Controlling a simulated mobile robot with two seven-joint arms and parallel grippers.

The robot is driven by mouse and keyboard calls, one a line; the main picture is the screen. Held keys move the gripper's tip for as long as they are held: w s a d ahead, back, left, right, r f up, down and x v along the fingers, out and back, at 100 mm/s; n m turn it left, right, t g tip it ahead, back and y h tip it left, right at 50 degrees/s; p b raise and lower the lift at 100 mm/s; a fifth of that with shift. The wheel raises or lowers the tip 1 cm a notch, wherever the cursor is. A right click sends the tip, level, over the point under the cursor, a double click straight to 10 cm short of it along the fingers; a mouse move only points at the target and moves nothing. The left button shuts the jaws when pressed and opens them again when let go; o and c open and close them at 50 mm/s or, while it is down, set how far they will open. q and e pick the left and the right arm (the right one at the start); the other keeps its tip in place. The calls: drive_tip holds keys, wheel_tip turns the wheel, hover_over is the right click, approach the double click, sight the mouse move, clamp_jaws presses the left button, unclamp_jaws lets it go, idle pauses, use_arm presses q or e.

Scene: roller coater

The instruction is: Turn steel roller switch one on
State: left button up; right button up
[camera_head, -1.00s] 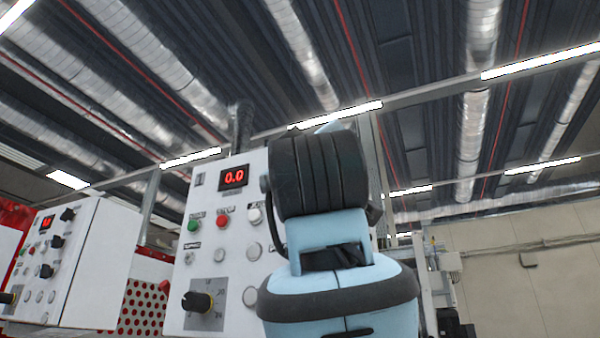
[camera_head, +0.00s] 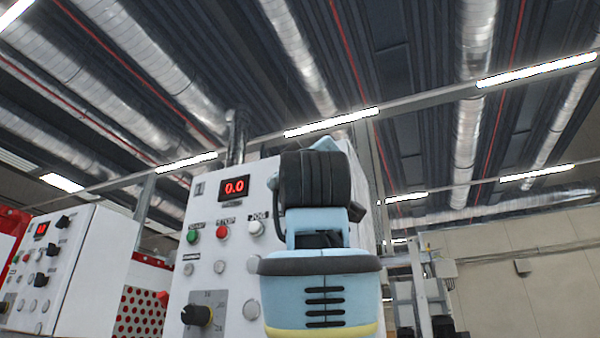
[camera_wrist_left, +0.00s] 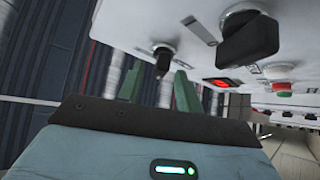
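A white control panel (camera_head: 190,270) stands in the middle of the head view, with a red 0.0 display (camera_head: 234,188). A blue-and-black arm part of mine covers its right side, hiding any switch there. In the left wrist view the panel face (camera_wrist_left: 200,60) appears at a steep angle. My left gripper (camera_wrist_left: 158,80) has two green fingers spread apart, with nothing held between them. A small black switch (camera_wrist_left: 162,62) on a pale base shows in line with the gap, at or just beyond the fingertips. I cannot read its label. My right gripper is not in view.
A larger black knob (camera_wrist_left: 248,38) and a red button (camera_wrist_left: 285,87) sit further right on the panel. The head view shows green (camera_head: 192,236) and red (camera_head: 222,232) buttons and a black dial knob (camera_head: 197,315). A second control box (camera_head: 60,270) stands left.

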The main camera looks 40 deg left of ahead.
use_arm(q)
drive_tip(key=shift+w+a+r, duration=0.2)
drive_tip(key=shift+w+a, duration=0.05)
drive_tip(key=shift+w, duration=0.1)
clamp_jaws()
